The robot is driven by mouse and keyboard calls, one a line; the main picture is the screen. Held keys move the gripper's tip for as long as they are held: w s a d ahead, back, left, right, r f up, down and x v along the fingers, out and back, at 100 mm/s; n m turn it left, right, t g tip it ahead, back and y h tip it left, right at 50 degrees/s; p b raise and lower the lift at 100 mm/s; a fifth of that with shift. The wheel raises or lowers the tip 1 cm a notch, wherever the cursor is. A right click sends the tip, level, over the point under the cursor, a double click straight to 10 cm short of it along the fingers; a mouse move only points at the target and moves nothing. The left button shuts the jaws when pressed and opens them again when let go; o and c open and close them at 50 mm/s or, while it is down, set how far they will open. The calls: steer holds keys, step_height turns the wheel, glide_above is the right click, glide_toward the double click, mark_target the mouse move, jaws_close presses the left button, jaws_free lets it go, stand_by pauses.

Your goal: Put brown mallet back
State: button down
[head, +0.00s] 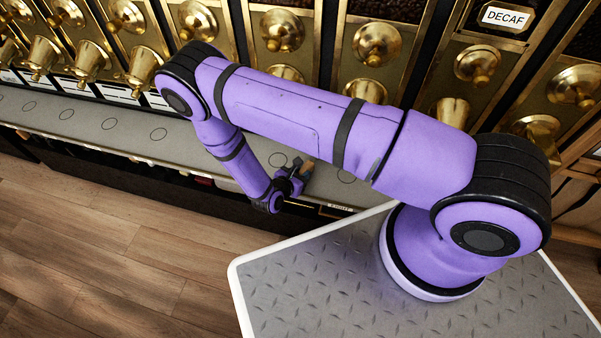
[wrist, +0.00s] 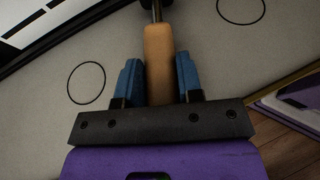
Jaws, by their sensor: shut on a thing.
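The brown mallet shows in the wrist view as a tan wooden handle (wrist: 158,45) with a thin metal shaft at its top. Its far end runs out of the picture. My gripper (wrist: 158,75) has its blue fingers on both sides of the handle and is shut on it. In the head view my gripper (head: 293,180) is small, at the end of the purple arm, by the counter's front edge. A small tan part of the mallet (head: 308,168) shows beside it; the rest is hidden or too small to tell.
A long grey counter (head: 190,143) marked with dark circles runs below a wall of brass gravity bins (head: 284,30). One bin has a DECAF label (head: 506,17). Dark shelving lies under the counter's edge. Wooden floor (head: 90,250) is clear at the lower left.

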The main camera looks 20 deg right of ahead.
steer(key=shift+f, duration=0.55)
stand_by(0.4)
steer(key=c, duration=0.7)
jaws_free()
steer(key=v, duration=1)
steer(key=shift+s+a+r, duration=0.15)
steer(key=shift+s+a, duration=0.05)
steer(key=shift+a, duration=0.1)
